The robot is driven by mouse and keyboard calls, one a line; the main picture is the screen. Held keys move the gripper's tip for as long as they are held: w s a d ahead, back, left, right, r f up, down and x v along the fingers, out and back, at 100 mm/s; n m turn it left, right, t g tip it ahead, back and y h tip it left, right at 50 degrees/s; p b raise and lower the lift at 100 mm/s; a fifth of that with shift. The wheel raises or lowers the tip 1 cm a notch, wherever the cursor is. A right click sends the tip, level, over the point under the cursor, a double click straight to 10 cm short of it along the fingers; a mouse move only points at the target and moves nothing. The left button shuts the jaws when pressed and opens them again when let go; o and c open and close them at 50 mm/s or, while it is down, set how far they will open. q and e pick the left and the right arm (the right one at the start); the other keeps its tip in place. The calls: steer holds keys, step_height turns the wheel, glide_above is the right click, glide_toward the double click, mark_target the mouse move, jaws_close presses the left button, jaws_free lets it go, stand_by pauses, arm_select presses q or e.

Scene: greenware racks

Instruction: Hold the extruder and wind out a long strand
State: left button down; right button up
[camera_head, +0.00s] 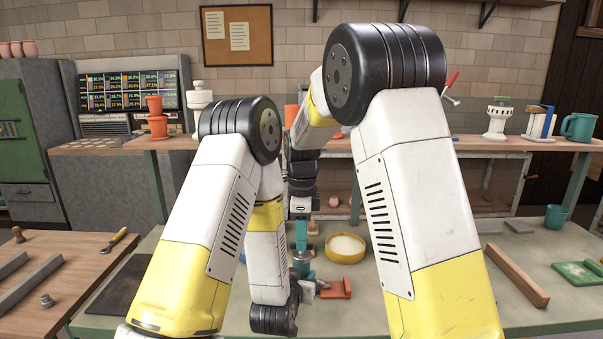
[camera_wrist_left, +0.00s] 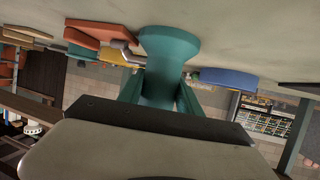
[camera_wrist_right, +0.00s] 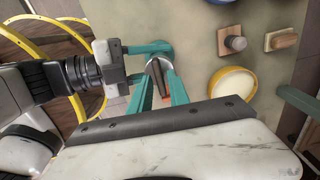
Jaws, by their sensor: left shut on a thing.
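The extruder (camera_head: 303,262) is a small teal body standing on the green work table, largely hidden by my arms in the head view. In the left wrist view, the extruder's flared teal end (camera_wrist_left: 168,42) shows between the fingers. My right gripper (camera_head: 301,232) hangs just above the extruder, pointing down. In the right wrist view its teal fingers (camera_wrist_right: 160,88) stand apart, with a dark and orange piece, perhaps the crank, between them. Contact there is unclear. No strand is discernible.
A long wooden bar (camera_head: 516,276) and a green board (camera_head: 580,273) lie on the right. Tools lie on the wooden table (camera_head: 62,297) at left.

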stand_by(0.3)
steer(key=shift+r, duration=2.95)
steer(key=shift+o, duration=0.2)
